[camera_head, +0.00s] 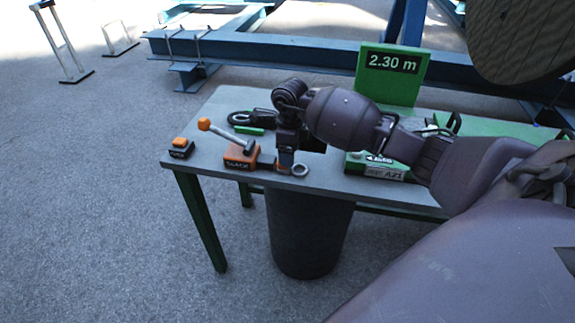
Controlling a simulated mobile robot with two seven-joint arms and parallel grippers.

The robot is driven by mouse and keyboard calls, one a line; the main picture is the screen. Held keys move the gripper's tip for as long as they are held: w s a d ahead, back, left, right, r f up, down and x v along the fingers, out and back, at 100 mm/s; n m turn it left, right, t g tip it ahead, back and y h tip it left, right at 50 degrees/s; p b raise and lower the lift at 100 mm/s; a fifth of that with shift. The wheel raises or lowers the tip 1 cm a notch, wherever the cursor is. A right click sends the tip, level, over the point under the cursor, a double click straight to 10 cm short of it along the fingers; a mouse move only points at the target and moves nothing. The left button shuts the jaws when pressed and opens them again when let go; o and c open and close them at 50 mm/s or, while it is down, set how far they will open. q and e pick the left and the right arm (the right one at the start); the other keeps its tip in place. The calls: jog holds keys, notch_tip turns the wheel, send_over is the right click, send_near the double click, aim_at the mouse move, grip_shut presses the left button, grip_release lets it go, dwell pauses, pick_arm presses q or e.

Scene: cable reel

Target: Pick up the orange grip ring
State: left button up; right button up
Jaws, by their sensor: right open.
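My right gripper (286,163) points straight down over the front of the grey table (225,115), its tips close to the tabletop. It is open. A pale grey ring (300,170) lies flat on the table just right of the fingertips, near the front edge. A small orange patch shows at the fingertips, between the ring and an orange lever block (238,158). I cannot tell whether it is part of an orange grip ring, as the gripper hides much of it. My left gripper is out of view.
The block's lever has an orange knob (204,124). An orange-topped button box (181,147) stands at the table's left corner. Behind are a dark cable loop with a green piece (249,130) and a green display (390,75) reading 2.30 m. A dark bin (308,235) stands below.

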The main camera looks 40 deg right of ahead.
jog(key=f, duration=0.3)
jog(key=shift+w+a, duration=0.15)
jog(key=shift+w, duration=0.05)
jog(key=shift+f, duration=0.45)
jog(key=shift+c, duration=0.3)
jog(key=c, duration=1.1)
jog(key=shift+o, duration=0.2)
jog(key=shift+r, duration=0.55)
notch_tip(320, 180, up, 19)
jog(key=p, duration=0.2)
